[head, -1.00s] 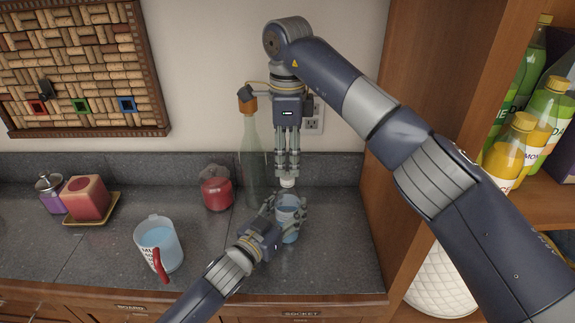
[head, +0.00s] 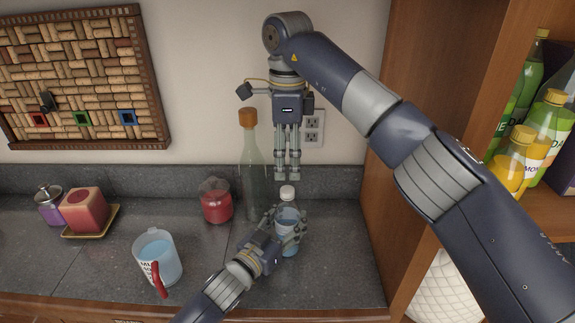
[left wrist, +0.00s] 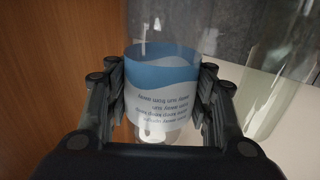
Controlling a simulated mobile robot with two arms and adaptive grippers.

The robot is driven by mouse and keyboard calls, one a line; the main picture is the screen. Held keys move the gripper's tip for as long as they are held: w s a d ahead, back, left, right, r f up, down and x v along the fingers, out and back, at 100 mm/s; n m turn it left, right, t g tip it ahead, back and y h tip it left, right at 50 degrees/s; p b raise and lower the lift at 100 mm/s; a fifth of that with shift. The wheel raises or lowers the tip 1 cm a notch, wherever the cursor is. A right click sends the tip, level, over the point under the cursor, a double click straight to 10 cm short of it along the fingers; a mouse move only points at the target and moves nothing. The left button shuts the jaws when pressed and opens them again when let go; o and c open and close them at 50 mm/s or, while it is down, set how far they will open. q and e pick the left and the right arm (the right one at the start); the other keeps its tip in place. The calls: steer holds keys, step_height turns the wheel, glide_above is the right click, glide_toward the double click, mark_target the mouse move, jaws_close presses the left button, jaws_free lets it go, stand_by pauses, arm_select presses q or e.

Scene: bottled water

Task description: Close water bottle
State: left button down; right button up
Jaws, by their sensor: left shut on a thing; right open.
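A clear water bottle (head: 288,245) with a blue label stands upright near the counter's front right. A white cap (head: 287,192) sits on its neck; I cannot tell how tight it is. My left gripper (head: 286,222) is shut around the bottle's middle. In the left wrist view, the fingers (left wrist: 160,100) flank the bottle's blue and white label (left wrist: 162,85), and the cap is out of view. My right gripper (head: 287,178) points straight down just above the cap, with its fingers apart and empty. A small gap shows between its fingertips and the cap.
A tall glass bottle (head: 251,170) with a cork stands just left of the right gripper. A red jar (head: 215,203) and a measuring cup (head: 158,260) with a red handle are further left. The wooden shelf side (head: 400,240) bounds the counter on the right.

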steer(key=shift+r, duration=2.35)
arm_select(q)
steer(key=c, duration=0.6)
jaws_free()
steer(key=shift+c, duration=0.2)
steer(key=v, duration=1.2)
